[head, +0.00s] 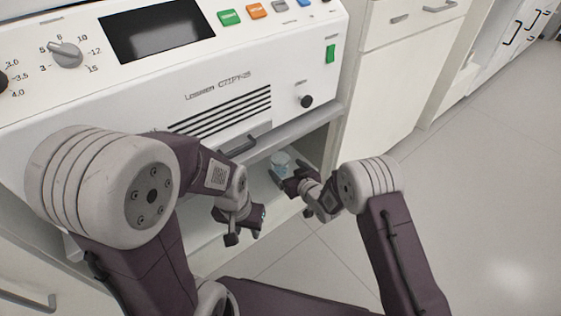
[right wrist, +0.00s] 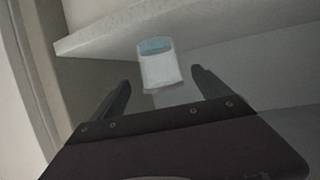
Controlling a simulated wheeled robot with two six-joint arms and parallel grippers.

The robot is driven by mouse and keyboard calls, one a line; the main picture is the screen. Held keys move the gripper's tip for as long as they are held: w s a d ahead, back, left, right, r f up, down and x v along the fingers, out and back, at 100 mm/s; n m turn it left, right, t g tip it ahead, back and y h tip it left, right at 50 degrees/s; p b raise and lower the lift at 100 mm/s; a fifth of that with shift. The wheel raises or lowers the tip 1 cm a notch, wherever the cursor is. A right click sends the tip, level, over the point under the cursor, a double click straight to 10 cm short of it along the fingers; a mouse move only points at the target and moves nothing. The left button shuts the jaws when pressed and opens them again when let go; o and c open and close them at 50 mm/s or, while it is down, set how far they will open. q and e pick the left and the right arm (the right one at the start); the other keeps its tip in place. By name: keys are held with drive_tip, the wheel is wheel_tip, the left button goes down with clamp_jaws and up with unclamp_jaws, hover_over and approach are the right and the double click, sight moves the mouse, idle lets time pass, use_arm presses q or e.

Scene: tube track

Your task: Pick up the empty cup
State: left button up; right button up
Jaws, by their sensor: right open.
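A small pale, translucent cup (head: 281,160) with a bluish inside stands on the lower shelf under the machine. In the right wrist view the cup (right wrist: 158,68) is upright and lies ahead of the fingers, centred between them but beyond their tips. My right gripper (head: 283,180) is open and empty, just in front of the cup in the head view; its two fingers also show in the right wrist view (right wrist: 160,78). My left gripper (head: 247,232) hangs in front of the shelf to the left, apart from the cup. Its jaw opening is hard to make out.
A white machine (head: 230,90) with a dial, dark screen and buttons stands above the shelf. Cabinets (head: 385,100) stand to the right. The floor (head: 480,200) at right is clear.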

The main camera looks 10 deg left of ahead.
sight(284, 169)
drive_tip(key=shift+w+a+f, duration=0.15)
drive_tip(key=shift+w+a, duration=0.05)
drive_tip(key=b+x, duration=0.2)
drive_tip(key=f+b+x, duration=0.1)
drive_tip(key=b+x, duration=0.1)
drive_tip(key=shift+b, duration=0.4)
drive_tip(key=shift+w+a, duration=0.3)
drive_tip(key=shift+w+r, duration=0.1)
drive_tip(key=shift+r, duration=0.05)
use_arm(q)
wheel_tip(284, 169, down, 4)
drive_tip(key=shift+r, duration=0.1)
use_arm(e)
drive_tip(key=c, duration=1.5)
